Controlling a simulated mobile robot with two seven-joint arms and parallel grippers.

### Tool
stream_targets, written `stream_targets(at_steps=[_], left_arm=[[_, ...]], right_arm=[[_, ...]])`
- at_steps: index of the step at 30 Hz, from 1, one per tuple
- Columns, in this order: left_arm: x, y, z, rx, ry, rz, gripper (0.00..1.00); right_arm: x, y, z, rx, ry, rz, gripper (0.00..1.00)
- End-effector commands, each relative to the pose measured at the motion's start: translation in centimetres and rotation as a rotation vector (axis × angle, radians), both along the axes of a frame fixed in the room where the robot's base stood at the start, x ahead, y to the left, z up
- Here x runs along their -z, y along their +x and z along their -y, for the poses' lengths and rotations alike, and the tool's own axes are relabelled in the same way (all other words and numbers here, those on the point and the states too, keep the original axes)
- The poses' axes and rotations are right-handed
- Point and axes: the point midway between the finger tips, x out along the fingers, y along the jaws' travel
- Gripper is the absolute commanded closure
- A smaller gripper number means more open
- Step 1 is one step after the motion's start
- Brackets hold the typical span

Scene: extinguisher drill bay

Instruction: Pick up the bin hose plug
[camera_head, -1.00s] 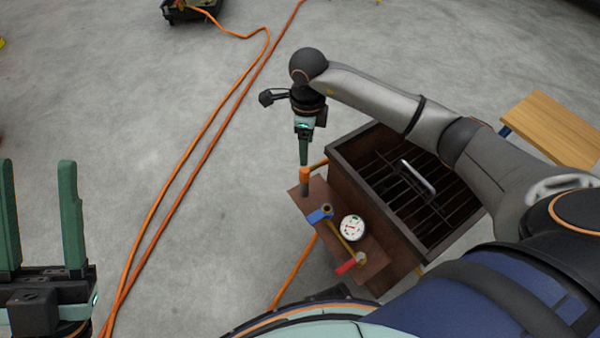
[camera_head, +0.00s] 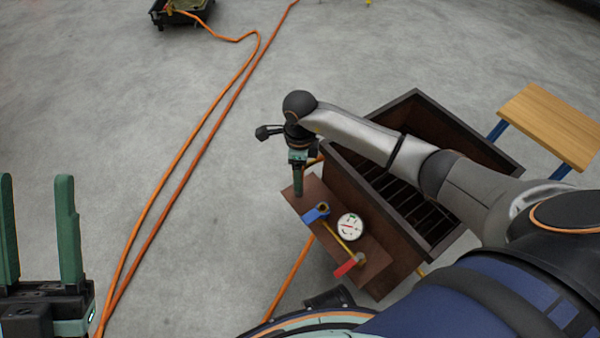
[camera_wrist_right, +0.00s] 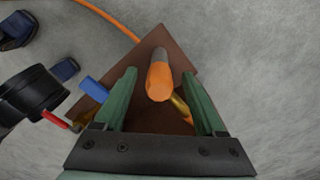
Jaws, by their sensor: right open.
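The bin hose plug shows in the right wrist view as an orange cylinder (camera_wrist_right: 160,82) with a grey end, on a brown panel (camera_wrist_right: 150,50). In the head view it is hidden by my right gripper (camera_head: 298,192), which points down at the panel's far left corner (camera_head: 316,188). In the right wrist view my right gripper (camera_wrist_right: 159,82) is open, its green fingers on either side of the plug, with gaps visible on both sides. My left gripper (camera_head: 36,190) is open and empty at the left edge of the head view, far from the panel.
The panel carries a blue lever (camera_head: 316,214), a gauge (camera_head: 350,227) and a red lever (camera_head: 345,268). A dark bin (camera_head: 345,190) stands behind it, partly covered by my right arm. A wooden-topped bench (camera_head: 550,125) is at right. Orange hoses (camera_head: 190,150) cross the open floor.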

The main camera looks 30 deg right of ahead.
Motion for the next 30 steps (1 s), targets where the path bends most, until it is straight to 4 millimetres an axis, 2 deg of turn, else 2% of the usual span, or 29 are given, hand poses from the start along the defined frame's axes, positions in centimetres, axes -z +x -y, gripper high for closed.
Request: stream_targets(at_steps=[2, 21, 30], left_arm=[[-0.03, -0.03, 0.05, 0.002, 0.003, 0.001, 0.5], [-0.12, -0.05, 0.04, 0.001, 0.0, 0.004, 0.5], [-0.16, -0.03, 0.01, -0.001, -0.002, 0.005, 0.5]], right_arm=[[-0.08, 0.02, 0.0, 0.0, 0.0, 0.0, 0.29], [-0.04, -0.1, -0.09, -0.001, 0.002, -0.004, 1.0], [-0.03, -0.15, -0.13, -0.001, 0.003, -0.005, 1.0]])
